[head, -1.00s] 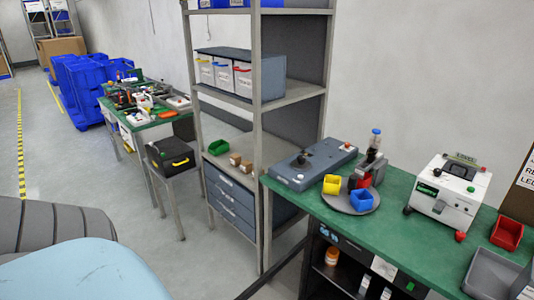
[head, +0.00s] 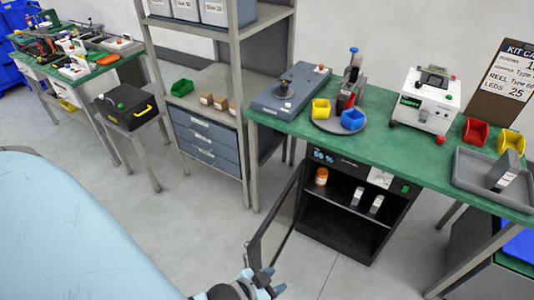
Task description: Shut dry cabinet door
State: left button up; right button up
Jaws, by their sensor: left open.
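The dry cabinet (head: 336,225) is a black box under the green bench, with a display at its top left. Its dark framed door (head: 272,220) stands open, swung out from the left side toward me. Inside, an orange-capped jar (head: 321,177) and two small pale packs (head: 366,201) are on the shelf. My left gripper (head: 271,284) is open at the bottom edge of the head view, close to the near lower end of the door; I cannot tell whether they touch. My right gripper is out of view.
The green bench (head: 400,150) carries a grey device (head: 291,92), a white tester (head: 425,100), coloured bins and a grey tray (head: 480,176). A metal shelf rack (head: 238,75) stands left of it. Floor in front of the cabinet is clear.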

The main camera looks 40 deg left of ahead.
aim_at(254, 249)
jog(key=k+j, duration=0.1)
jog(key=j, duration=0.25)
jog(key=k+j+z, duration=0.1)
jog(key=j, duration=0.25)
jog(key=k+j, duration=0.1)
jog(key=j, duration=0.25)
jog(key=k+j, duration=0.1)
jog(key=j, duration=0.45)
jog(key=k+j+z, duration=0.1)
jog(key=j, duration=0.45)
jog(key=j+z, duration=0.2)
jog(key=j, duration=0.25)
jog(key=k+z, duration=0.15)
jog(key=z, duration=0.85)
